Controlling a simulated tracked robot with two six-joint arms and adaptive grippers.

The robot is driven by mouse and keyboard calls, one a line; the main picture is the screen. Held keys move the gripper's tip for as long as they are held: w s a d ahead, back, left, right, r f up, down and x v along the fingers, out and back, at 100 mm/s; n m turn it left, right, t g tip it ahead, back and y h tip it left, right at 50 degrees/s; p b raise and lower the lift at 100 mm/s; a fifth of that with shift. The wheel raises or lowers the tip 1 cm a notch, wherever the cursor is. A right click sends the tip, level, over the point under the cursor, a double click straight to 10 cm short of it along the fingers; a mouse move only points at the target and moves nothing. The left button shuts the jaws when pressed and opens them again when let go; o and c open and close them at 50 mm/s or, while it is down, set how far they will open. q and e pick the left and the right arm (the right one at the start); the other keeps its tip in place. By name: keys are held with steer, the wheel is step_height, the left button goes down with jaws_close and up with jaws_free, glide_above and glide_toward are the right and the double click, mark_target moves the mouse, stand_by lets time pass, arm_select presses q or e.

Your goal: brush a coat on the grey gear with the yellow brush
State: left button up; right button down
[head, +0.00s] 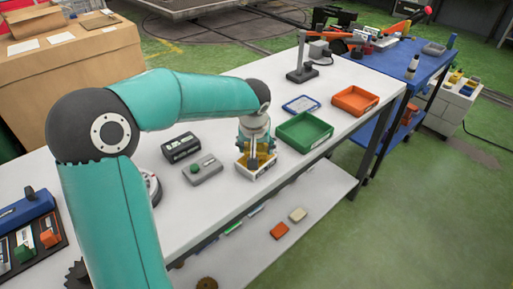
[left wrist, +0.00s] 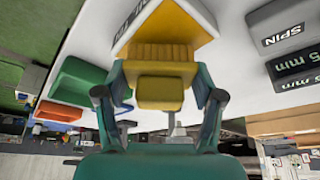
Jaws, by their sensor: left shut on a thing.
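My left gripper (head: 257,152) is over the white-walled tray (head: 255,173) with a yellow inside, near the middle of the table. In the left wrist view, the left gripper (left wrist: 160,92) is shut on the yellow brush (left wrist: 160,95); the tray (left wrist: 178,24) is right behind it. The brush's lower end is at or inside the tray; I cannot tell whether it touches the bottom. A dark grey toothed gear (head: 78,274) shows at the lower left, partly hidden by my left arm. My right gripper is not in view.
A green tray (head: 304,132) stands right of the yellow one, with an orange tray (head: 355,100) beyond. A black display box (head: 181,147) and a grey box with a green button (head: 202,171) sit to the left. A round device (head: 152,188) is partly hidden by my arm.

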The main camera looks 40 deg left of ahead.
arm_select(q)
steer(key=shift+r+p, duration=1.5)
steer(key=shift+r, duration=1.3)
